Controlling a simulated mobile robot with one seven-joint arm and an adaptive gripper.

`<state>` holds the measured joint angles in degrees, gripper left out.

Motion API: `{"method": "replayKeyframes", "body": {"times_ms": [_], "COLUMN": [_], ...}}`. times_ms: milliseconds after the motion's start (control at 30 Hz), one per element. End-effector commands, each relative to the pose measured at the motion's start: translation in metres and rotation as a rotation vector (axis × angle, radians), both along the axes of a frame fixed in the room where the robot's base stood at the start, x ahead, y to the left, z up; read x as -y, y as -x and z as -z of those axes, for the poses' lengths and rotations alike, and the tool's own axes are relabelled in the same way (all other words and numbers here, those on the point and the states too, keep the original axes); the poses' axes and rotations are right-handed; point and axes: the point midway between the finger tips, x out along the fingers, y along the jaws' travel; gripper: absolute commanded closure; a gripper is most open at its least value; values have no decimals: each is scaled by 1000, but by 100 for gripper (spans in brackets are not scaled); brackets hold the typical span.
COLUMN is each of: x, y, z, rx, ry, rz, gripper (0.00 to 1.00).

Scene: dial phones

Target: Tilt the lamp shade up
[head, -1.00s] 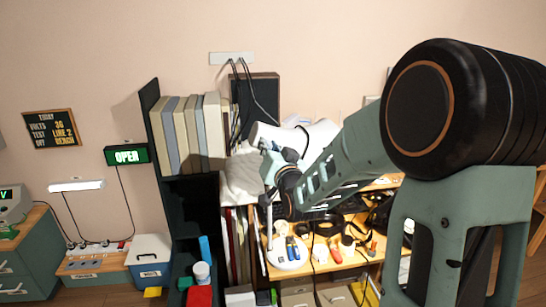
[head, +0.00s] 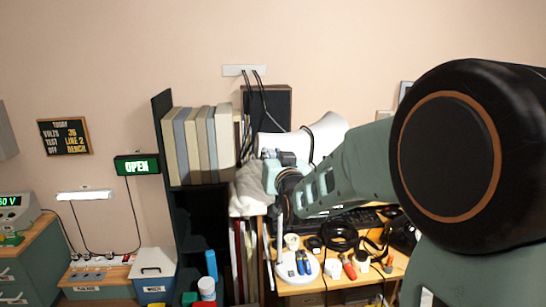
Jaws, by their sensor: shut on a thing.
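The white lamp shade (head: 331,132) is in the middle of the head view, with its wide end to the right and tilted upward. Its narrow end is to the left. The lamp's round white base (head: 298,269) stands on the desk below, and a thin pole rises from it. My gripper (head: 274,157) is at the left, narrow part of the shade and is shut on it. My arm comes in from the right and hides part of the shade's lower side. The exact finger contact is too small to see.
A shelf with upright books (head: 200,145) stands close to the left of my gripper. A dark speaker box (head: 277,100) and hanging cables are behind the lamp. The desk (head: 310,290) holds pliers, black cable coils, a keyboard and small tools.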

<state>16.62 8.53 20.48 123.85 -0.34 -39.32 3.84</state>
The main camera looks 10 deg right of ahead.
Motion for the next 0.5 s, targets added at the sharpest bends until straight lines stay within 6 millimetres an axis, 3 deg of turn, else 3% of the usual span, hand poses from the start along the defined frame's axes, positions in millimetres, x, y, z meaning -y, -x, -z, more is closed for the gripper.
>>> {"method": "replayKeyframes", "body": {"times_ms": [133,167,300,500], "x": [-1,-1,-1,-1], "y": [0,0,0,0], "z": [0,0,0,0], "rx": [-1,-1,-1,-1], "ry": [1,1,0,-1], "rz": [-2,-2,-2,-1], "gripper": [100,81,65,65]}}
